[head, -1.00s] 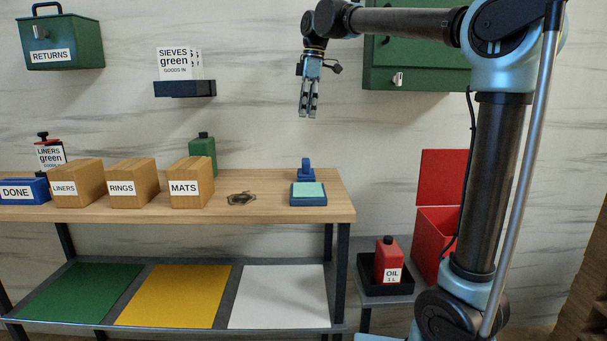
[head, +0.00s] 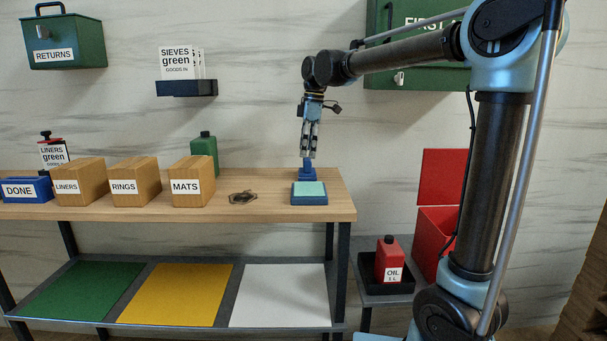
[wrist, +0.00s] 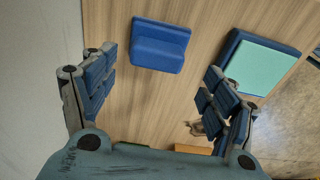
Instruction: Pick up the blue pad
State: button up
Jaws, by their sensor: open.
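A solid blue pad (head: 307,168) with a raised ridge or grip stands on the wooden bench near its right end, and it also shows at the top of the wrist view (wrist: 160,45). In front of it is a blue tray (head: 309,200) with a pale green top, seen at the upper right of the wrist view (wrist: 231,48). My gripper (head: 309,156) points down just above the solid blue pad and partly overlaps it in the head view. In the wrist view its fingers (wrist: 157,88) are apart with bare wood between them. It holds nothing.
On the bench (head: 270,208), a dark flat item (head: 242,198) lies left of the tray. Further left are the MATS box (head: 192,182), other boxes and a green bottle (head: 203,155). A red oil can (head: 388,258) stands on a lower stand at right.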

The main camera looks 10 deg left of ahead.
aim_at(307, 159)
jog(key=shift+w+a+f, duration=0.1)
jog(key=shift+w+f, duration=0.05)
jog(key=shift+f, duration=2.1)
jog(key=c, duration=1.2)
